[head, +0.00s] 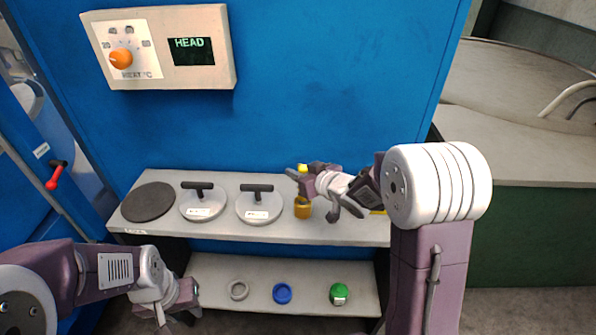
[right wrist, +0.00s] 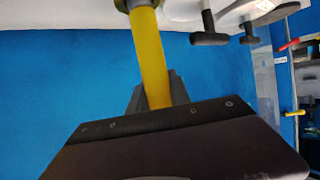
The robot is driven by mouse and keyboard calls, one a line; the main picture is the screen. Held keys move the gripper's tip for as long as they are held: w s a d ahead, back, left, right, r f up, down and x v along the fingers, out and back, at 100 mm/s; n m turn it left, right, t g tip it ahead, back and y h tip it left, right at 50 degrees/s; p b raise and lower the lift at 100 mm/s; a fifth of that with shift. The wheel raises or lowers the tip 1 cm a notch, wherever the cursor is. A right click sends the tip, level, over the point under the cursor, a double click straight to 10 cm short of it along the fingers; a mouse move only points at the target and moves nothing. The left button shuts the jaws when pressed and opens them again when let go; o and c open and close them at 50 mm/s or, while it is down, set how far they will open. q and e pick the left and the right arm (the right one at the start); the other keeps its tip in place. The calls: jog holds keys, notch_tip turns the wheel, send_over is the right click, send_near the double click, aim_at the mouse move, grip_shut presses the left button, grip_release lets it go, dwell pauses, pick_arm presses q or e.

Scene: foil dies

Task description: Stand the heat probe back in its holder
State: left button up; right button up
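The heat probe has a yellow handle (head: 302,168) that stands about upright over a brass-coloured holder (head: 303,210) on the upper shelf. My right gripper (head: 302,184) is at the handle, just above the holder. In the right wrist view the yellow handle (right wrist: 149,50) runs between dark grey fingers (right wrist: 158,92) that lie close on both sides of it. Its far end meets a dark ring at the top edge. How deep the probe sits in the holder is hidden. My left gripper (head: 178,308) is low at the left, away from the probe; its finger opening is unclear.
The upper shelf (head: 165,232) also holds a dark disc (head: 148,202) and two handled metal discs (head: 203,207) (head: 259,208). The lower shelf holds a grey ring (head: 238,290), a blue ring (head: 282,293) and a green item (head: 339,293). A control box (head: 160,47) is on the blue wall.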

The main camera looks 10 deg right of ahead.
jog(key=o, duration=0.5)
jog(key=shift+s, duration=0.1)
jog(key=p+v, duration=0.1)
jog(key=v, duration=0.8)
